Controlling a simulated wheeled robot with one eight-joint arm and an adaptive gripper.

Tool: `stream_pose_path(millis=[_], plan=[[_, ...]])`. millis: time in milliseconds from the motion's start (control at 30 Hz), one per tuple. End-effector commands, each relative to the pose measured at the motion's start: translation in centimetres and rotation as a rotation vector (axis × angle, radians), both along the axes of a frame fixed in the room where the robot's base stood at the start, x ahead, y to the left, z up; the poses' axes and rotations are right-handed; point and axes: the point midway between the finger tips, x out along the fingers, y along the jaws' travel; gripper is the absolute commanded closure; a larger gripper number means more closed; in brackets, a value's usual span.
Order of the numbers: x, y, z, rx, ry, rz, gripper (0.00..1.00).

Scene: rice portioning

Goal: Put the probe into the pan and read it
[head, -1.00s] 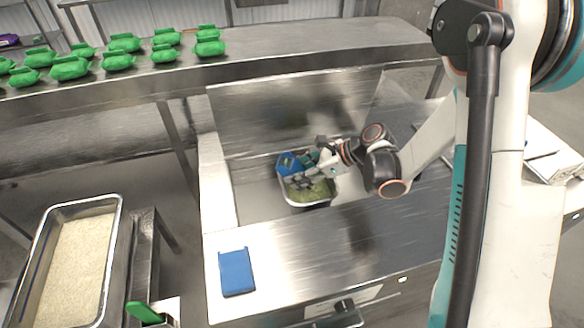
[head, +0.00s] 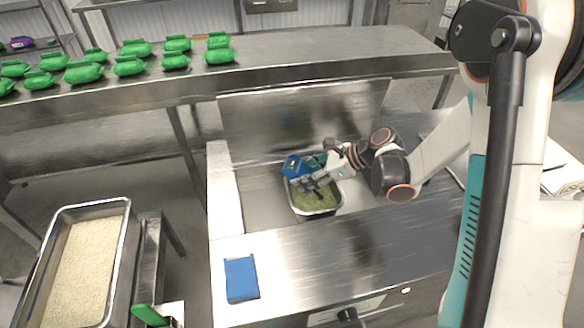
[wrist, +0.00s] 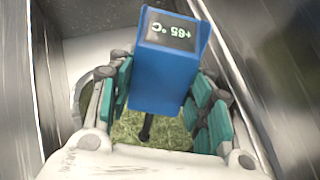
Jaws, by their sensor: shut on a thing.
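My gripper (head: 318,177) is shut on the blue probe (head: 292,166), over the pan (head: 318,213) in the sunken part of the steel counter. The pan holds green, grainy food (head: 318,199). In the wrist view, the probe (wrist: 158,82) sits between the teal finger pads (wrist: 160,105). Its display shows what looks like +65 °C, upside down from this side. A dark stem (wrist: 147,127) runs from the probe down towards the food. Its tip is not seen clearly, so I cannot tell how deep it is.
A blue flat item (head: 241,279) lies on the counter's front left. A steel tray of pale rice (head: 130,215) stands at the left, near a green-handled tool (head: 149,314). Several green packs (head: 130,66) line the rear table. The front counter is mostly clear.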

Motion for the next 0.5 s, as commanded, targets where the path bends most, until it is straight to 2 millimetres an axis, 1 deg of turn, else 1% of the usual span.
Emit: stream_pose_path(millis=[33, 500], plan=[[0.0, 0.0, 0.7, 0.0, 0.0, 0.0, 0.78], [0.0, 0.0, 5.0, 0.0, 0.0, 0.0, 0.78]])
